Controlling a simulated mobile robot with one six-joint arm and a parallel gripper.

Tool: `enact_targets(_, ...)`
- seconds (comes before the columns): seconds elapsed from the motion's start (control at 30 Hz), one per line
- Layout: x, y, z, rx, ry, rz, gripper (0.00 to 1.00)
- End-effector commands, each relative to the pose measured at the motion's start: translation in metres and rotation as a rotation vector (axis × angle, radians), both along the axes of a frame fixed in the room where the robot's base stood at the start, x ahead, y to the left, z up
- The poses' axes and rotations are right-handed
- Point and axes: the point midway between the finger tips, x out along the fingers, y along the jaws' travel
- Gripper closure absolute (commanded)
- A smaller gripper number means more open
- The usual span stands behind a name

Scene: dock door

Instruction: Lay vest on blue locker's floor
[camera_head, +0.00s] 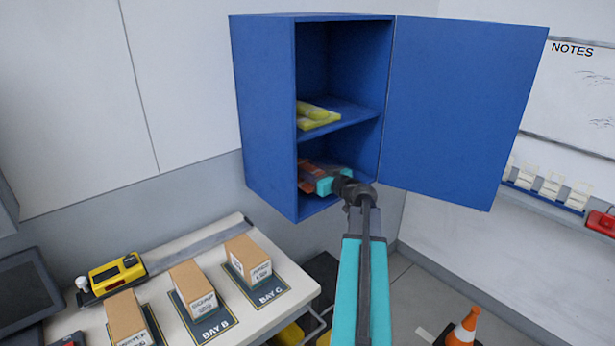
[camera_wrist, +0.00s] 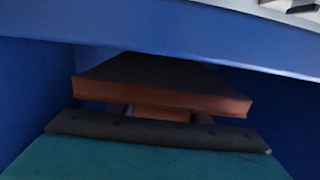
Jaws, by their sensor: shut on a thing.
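The blue locker (camera_head: 262,110) hangs on the wall with its door (camera_head: 455,105) swung open to the right. My gripper (camera_head: 316,181) reaches into its lower compartment and is shut on a folded orange-brown vest (camera_head: 308,171). In the wrist view the vest (camera_wrist: 165,82) is a flat slab just beyond the jaws, dark on top with a lit orange edge. The vest is low in the compartment, but I cannot tell whether it touches the floor. My gripper hides part of it and part of the locker floor (camera_head: 312,207).
A middle shelf (camera_head: 350,113) lies above my gripper and holds a yellow folded item (camera_head: 318,116). Below left, a table (camera_head: 165,292) carries several boxes and a yellow device (camera_head: 117,273). An orange cone (camera_head: 463,329) stands at lower right.

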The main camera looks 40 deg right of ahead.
Motion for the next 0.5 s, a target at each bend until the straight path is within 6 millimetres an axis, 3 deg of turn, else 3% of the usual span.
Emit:
enact_targets(0.23, 0.000, 0.000, -0.023, 0.002, 0.001, 0.000, 0.82)
enact_targets(0.5, 0.000, 0.000, -0.027, 0.000, -0.001, 0.000, 0.82)
